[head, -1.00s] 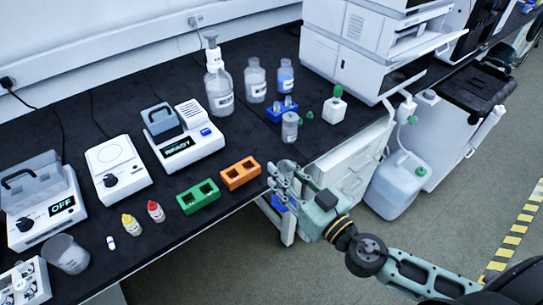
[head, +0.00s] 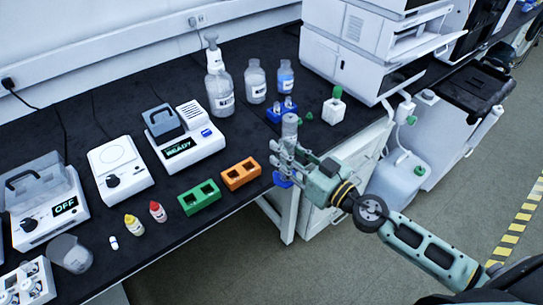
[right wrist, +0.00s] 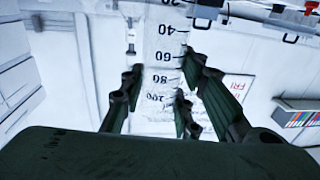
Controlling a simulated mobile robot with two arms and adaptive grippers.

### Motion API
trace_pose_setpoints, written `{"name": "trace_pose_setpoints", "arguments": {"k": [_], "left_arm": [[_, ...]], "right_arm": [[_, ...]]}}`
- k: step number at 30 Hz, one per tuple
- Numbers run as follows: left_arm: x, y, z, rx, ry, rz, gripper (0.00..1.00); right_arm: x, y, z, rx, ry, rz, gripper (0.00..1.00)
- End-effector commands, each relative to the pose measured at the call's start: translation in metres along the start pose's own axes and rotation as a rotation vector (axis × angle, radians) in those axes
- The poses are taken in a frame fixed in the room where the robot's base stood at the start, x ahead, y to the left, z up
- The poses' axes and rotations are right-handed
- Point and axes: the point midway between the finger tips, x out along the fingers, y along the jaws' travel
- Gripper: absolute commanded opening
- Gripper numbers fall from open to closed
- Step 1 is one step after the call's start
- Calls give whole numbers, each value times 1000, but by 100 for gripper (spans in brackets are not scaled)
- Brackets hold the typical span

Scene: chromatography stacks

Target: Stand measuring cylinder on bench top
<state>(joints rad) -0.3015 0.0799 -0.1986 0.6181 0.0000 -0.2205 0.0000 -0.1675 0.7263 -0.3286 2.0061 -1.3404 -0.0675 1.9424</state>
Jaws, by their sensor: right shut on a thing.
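The measuring cylinder is clear, with a blue foot (head: 283,181) that shows just below my right gripper (head: 280,155) in the head view. The gripper is shut on the cylinder, at the bench's front edge. The cylinder looks roughly upright. Its clear body is hard to make out against the gripper and the bottle behind. In the right wrist view the cylinder (right wrist: 163,50) lies between the fingers, with scale numbers from 40 to 100 readable. The black bench top (head: 235,145) lies behind the gripper. I cannot tell the gap between foot and bench. My left gripper is not in view.
A blue rack (head: 281,112) and a white bottle (head: 334,108) stand farther back. Some bare bench lies around them.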

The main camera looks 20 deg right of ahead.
Motion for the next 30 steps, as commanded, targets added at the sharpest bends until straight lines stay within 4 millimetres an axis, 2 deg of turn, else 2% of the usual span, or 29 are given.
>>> {"name": "trace_pose_setpoints", "arguments": {"k": [7,14,17,24,30], "left_arm": [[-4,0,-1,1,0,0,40],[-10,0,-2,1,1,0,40],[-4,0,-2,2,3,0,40],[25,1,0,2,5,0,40],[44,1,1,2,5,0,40]], "right_arm": [[9,14,-8,6,1,-17,0],[26,42,-24,0,1,-53,0],[38,48,-17,2,2,-58,0],[89,64,18,5,4,-56,0],[125,75,39,2,3,-57,0]]}}
